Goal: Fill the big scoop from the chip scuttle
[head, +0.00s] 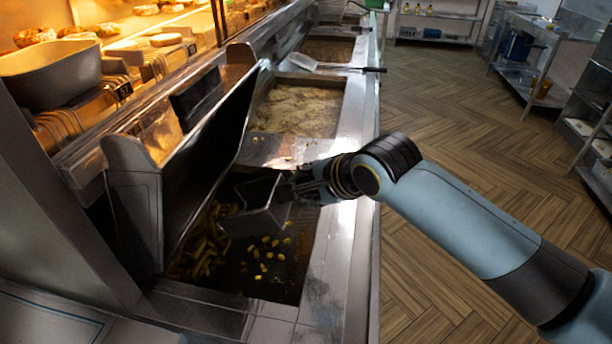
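The big scoop (257,216) is a grey metal scoop with a dark inside, held low over the chip scuttle (306,262). The scuttle is a dark perforated well in the range, with chips (205,250) heaped at its left and several loose ones scattered in the middle. The scoop's mouth points left, beside the heap. I cannot tell whether its lower edge touches the chips, or whether any lie inside it. My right gripper (300,187) comes in from the right and is shut on the scoop at its right end; the grip itself is partly hidden. My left gripper is not in view.
A tall dark metal guard (140,205) stands along the scuttle's left side. Behind the scuttle is a fryer pan (298,108) of pale, bubbling oil. A skimmer (320,66) lies across the range further back. The wooden floor (455,120) at the right is clear.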

